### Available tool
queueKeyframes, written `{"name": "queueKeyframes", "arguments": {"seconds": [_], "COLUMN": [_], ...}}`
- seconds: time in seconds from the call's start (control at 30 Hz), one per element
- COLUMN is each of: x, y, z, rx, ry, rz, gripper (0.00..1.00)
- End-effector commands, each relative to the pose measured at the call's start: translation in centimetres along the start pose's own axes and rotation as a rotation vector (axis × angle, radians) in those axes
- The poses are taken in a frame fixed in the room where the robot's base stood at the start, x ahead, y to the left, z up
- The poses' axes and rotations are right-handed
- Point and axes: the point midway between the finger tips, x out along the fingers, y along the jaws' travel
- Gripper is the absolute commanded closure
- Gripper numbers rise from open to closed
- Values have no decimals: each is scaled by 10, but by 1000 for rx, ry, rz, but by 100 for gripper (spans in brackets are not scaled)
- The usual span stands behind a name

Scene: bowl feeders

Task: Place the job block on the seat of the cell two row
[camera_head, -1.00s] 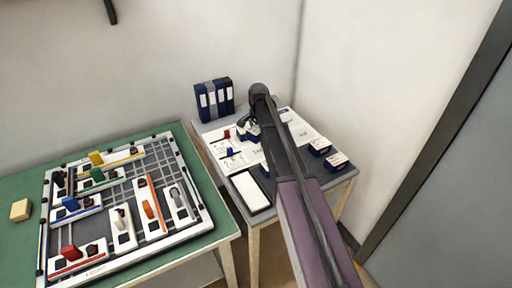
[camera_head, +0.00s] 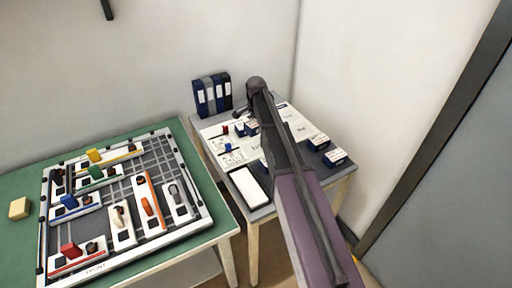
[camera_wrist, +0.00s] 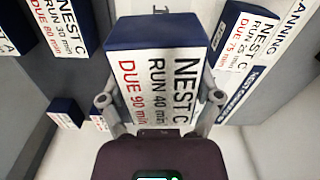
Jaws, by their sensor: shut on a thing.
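My gripper (camera_wrist: 160,98) is shut on a dark blue job block (camera_wrist: 135,75) with a white label reading "NEST C, RUN 40 min, DUE 90 min". One finger lies on each side of it in the wrist view. In the head view my arm hides most of my gripper, over the small grey table (camera_head: 263,213). White printed sheets lie there, with a red marker (camera_head: 225,130) and a blue marker (camera_head: 228,148) at their left side. I cannot tell which row is cell two, and its seat is not clear.
Other labelled blocks, "RUN 30 min" (camera_wrist: 62,25) and "RUN 25 min" (camera_wrist: 245,35), flank the held block in the wrist view. Blue binders (camera_head: 212,95) stand at the back. A white tray (camera_head: 249,188) lies in front. A green table (camera_head: 25,240) with a fixture board is left.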

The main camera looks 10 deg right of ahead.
Motion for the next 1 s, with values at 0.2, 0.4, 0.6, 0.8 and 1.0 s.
{"name": "queueKeyframes", "arguments": {"seconds": [0.2, 0.4, 0.6, 0.8, 1.0], "x": [-4, -3, -2, 8, 27], "y": [0, 0, 0, 0, 0], "z": [0, 0, -1, -1, -1], "rx": [113, 126, 125, 125, 125], "ry": [0, 0, 0, 0, 0], "rz": [1, 1, 1, 1, 1], "gripper": [73, 73, 73, 73, 73]}}
